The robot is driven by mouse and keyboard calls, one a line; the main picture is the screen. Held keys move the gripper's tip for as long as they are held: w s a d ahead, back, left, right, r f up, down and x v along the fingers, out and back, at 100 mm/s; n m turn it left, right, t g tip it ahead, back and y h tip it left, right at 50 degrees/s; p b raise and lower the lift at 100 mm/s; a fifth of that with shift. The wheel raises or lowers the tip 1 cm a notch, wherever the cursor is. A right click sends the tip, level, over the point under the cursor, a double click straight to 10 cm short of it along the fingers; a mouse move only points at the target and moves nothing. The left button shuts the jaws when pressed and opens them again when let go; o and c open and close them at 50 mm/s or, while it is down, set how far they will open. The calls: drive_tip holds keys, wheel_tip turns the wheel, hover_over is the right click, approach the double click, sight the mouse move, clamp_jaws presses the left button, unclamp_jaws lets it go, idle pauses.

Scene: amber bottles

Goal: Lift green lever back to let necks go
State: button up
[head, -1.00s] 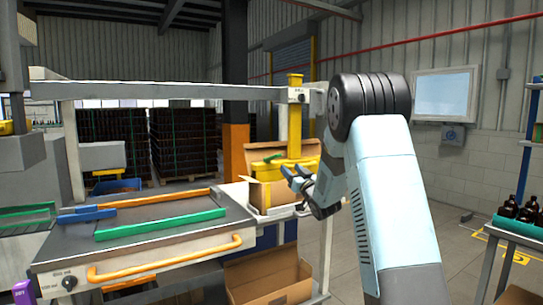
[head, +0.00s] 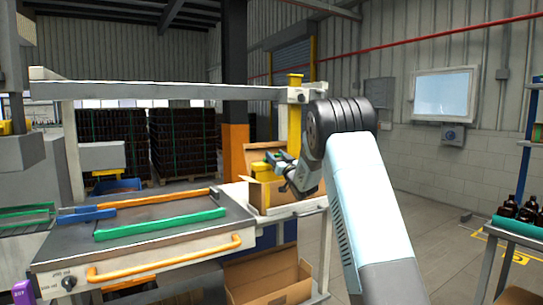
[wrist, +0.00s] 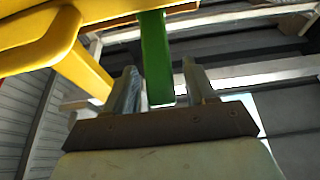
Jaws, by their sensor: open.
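The green lever (wrist: 155,50) hangs down from the yellow lifting head in the wrist view. Its lower end lies between the two fingers of my open gripper (wrist: 163,80), with gaps showing on both sides. In the head view my gripper (head: 281,170) is at the right side of the yellow head (head: 262,168), where a small bit of green shows. The yellow head (wrist: 30,42) fills the upper left of the wrist view. It sits at an open cardboard box (head: 258,192). Bottle necks under the head are hidden.
A yellow post (head: 295,125) and grey crossbeam (head: 180,91) stand close behind my gripper. The bench (head: 75,248) with orange and green rails is at left. An empty cardboard box (head: 270,278) is below. Dark bottles (head: 515,208) stand at far right.

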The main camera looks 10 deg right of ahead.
drive_tip(key=shift+x, duration=1)
drive_tip(key=shift+c, duration=0.4)
clamp_jaws()
